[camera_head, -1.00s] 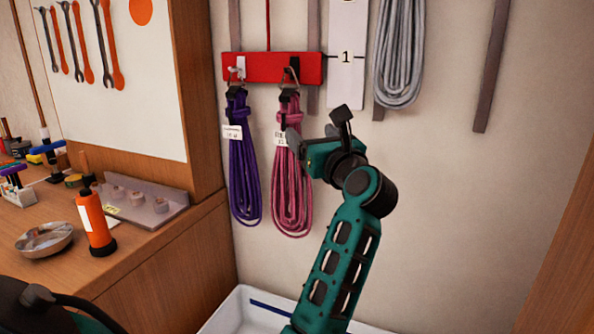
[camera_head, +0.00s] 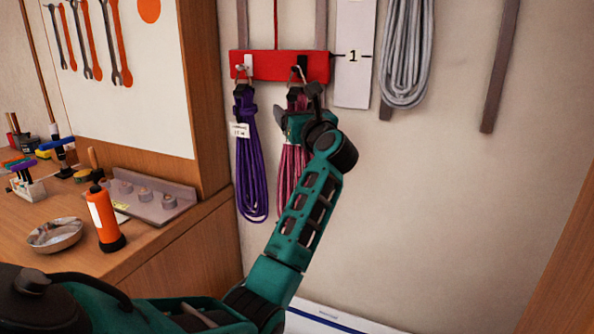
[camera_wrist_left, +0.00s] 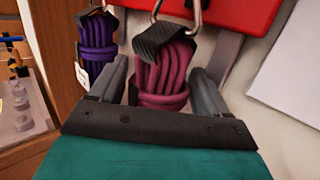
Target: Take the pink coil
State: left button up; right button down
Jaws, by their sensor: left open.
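The pink coil (camera_head: 290,182) hangs from a hook on the red rail (camera_head: 280,66), partly hidden by my left arm. In the left wrist view, the pink coil (camera_wrist_left: 164,78) shows its upper bundle and black strap below a metal hook. My left gripper (camera_head: 297,118) is at the top of the coil. In the wrist view its open fingers stand on either side of the bundle, not closed on it. My right gripper is not in view.
A purple coil (camera_head: 250,170) with a white tag hangs close on the left. A grey coil (camera_head: 406,60) hangs at the upper right. A wooden bench with an orange bottle (camera_head: 104,218) and a metal bowl (camera_head: 54,235) is at left. A white bin (camera_head: 330,318) is below.

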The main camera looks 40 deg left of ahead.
pick_arm(q)
jog(key=shift+c, duration=0.4)
grip_shut()
jog(key=shift+r, duration=0.1)
dwell(0.3)
